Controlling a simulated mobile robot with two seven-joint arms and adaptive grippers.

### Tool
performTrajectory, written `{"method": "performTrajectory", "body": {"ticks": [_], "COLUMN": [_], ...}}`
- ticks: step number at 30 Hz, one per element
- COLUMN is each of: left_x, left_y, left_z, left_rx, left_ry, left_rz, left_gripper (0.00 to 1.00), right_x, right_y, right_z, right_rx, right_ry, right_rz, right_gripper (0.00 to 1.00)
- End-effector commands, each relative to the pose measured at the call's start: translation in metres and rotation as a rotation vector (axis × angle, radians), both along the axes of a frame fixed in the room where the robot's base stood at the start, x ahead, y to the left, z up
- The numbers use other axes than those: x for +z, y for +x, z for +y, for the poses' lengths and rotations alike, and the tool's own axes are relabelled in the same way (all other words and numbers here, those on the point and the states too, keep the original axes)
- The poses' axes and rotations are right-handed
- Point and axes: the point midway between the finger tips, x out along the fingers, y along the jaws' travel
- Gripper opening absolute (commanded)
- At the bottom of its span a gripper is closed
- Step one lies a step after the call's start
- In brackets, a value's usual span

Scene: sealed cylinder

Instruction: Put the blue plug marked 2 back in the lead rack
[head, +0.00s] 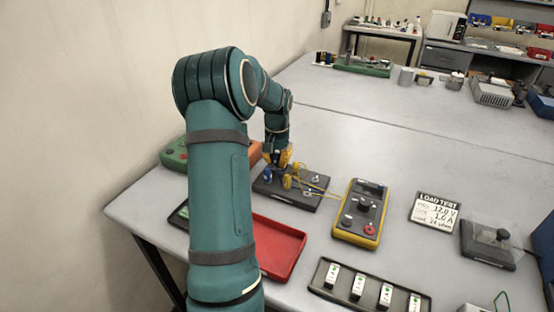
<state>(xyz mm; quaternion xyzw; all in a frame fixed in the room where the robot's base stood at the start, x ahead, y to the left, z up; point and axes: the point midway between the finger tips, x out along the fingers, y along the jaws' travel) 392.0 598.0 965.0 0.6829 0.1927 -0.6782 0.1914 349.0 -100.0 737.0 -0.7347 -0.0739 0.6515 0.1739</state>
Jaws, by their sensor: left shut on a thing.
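My left gripper (279,158) hangs over the left part of a dark board (308,203) and points down. It is shut on a small blue plug (267,174), which shows just below the fingers at the board's left end. The plug's number is too small to read, and I cannot tell whether it touches the board. Yellow leads and connectors (290,181) sit on the board beside it. I cannot tell for sure which thing is the lead rack. My right gripper is not in view.
A yellow-edged meter (360,215) stands right of the board. A red tray (275,248) lies in front, partly behind my left arm. A dark tray with several white modules (358,287) lies at the front. A load test sign (436,211) stands right.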

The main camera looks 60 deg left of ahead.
Motion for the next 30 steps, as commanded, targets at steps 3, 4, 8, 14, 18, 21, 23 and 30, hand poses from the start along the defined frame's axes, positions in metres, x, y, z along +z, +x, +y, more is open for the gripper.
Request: {"method": "performTrajectory", "body": {"ticks": [3,4,8,14,18,21,23,30], "left_x": [-0.001,-0.001,-0.003,-0.007,-0.01,-0.011,-0.011,-0.011], "left_y": [0.0,0.0,0.0,0.0,0.0,0.0,0.0,0.0], "left_z": [0.0,0.0,0.0,0.0,0.0,0.0,0.0,0.0], "left_rx": [0.0,0.0,0.0,0.0,0.0,0.0,0.0,0.0], "left_ry": [0.0,0.0,0.0,-0.001,-0.001,-0.001,-0.001,0.0], "left_rz": [0.0,0.0,0.0,0.001,0.001,0.001,0.001,0.0], "left_gripper": [0.0,0.0,0.0,0.0,0.0,0.0,0.28,0.44], "right_x": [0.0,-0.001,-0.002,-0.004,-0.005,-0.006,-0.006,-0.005], "right_y": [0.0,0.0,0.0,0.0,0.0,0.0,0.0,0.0], "right_z": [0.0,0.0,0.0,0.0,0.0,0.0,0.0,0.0], "right_rx": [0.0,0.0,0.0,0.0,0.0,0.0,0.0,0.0], "right_ry": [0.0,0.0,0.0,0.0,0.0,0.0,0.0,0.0], "right_rz": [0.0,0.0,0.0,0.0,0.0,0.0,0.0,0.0], "right_gripper": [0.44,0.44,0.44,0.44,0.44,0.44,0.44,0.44]}}
